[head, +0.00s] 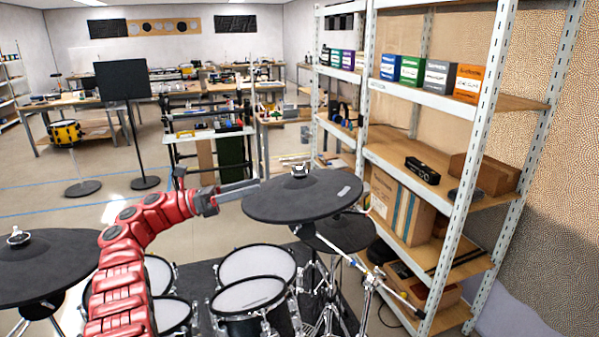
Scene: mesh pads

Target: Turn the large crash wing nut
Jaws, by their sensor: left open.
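The large crash is a dark round cymbal pad (285,205) on a stand in the middle of the head view. Its wing nut (299,171) is a small metal piece on top of the pad's centre. My left gripper (252,187) reaches in from the left on a red arm. Its grey fingers are open and empty, at the pad's left rim and left of the wing nut, apart from it. Whether the fingers touch the rim is hard to tell. My right gripper is out of view.
Another dark cymbal pad (35,265) with its own top nut stands at the left. Several drums (250,296) sit below, and a smaller dark pad (345,232) lies under the large crash. A metal shelf (478,130) with boxes stands close on the right.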

